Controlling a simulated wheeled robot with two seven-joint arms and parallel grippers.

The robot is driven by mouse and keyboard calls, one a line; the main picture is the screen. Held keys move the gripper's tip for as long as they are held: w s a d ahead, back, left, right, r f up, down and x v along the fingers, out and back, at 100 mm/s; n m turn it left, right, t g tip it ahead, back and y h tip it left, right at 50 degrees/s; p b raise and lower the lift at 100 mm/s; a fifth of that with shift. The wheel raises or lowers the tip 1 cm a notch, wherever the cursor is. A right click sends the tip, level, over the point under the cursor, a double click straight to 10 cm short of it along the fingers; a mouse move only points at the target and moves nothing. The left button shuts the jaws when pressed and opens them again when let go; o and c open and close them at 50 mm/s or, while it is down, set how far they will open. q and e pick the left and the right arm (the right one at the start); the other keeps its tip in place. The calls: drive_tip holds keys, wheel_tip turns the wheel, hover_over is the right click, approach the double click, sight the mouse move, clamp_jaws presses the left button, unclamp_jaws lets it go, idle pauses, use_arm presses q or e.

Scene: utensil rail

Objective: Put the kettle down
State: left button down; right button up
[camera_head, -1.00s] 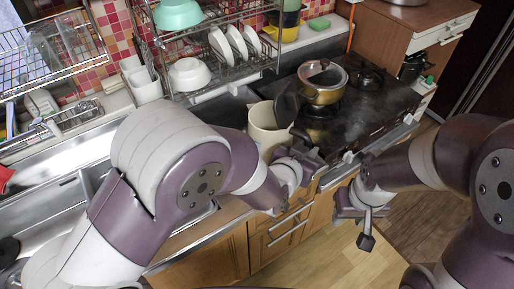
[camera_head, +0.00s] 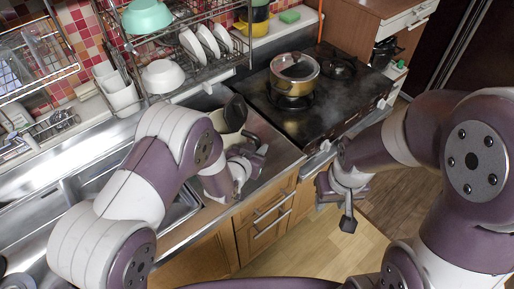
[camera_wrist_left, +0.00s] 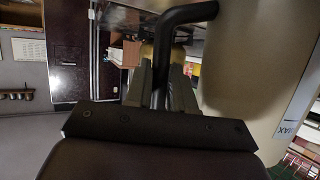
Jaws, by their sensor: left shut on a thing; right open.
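The cream kettle (camera_head: 222,121) with its black handle is over the steel counter, left of the stove, in the head view. My arm hides part of its lower side, so I cannot tell whether its base touches the counter. My left gripper (camera_head: 252,158) is at its front right side. In the left wrist view, the fingers (camera_wrist_left: 162,85) are shut on the black handle (camera_wrist_left: 188,13), and the cream body (camera_wrist_left: 250,60) fills the right side. My right gripper (camera_head: 347,205) is open and empty, in front of the stove and lower right of the kettle.
A lidded brass pot (camera_head: 294,82) stands on the black stove (camera_head: 330,112). The dish rack (camera_head: 205,60) with bowls and plates stands behind the kettle. The sink is at the left. Bare counter (camera_head: 275,140) shows right of the kettle.

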use_arm(q)
drive_tip(key=c, duration=1)
unclamp_jaws()
drive_tip(key=shift+s, duration=0.1)
drive_tip(key=shift+o, duration=0.2)
drive_tip(key=shift+r, duration=0.15)
drive_tip(key=s+a+r+n+g+y, duration=0.2)
drive_tip(key=s+a+g, duration=0.1)
drive_tip(key=s+a, duration=0.4)
drive_tip(key=s+a+r+n+g+y, duration=0.2)
drive_tip(key=s+a+g, duration=0.2)
drive_tip(key=s+a, duration=0.3)
drive_tip(key=s+a+r+n+g+y+b, duration=0.1)
drive_tip(key=s+a+r+n+g+y, duration=0.1)
drive_tip(key=s+a, duration=0.5)
drive_tip(key=shift+s+a+r+g, duration=0.3)
drive_tip(key=shift+s+g, duration=0.1)
drive_tip(key=shift+g, duration=0.3)
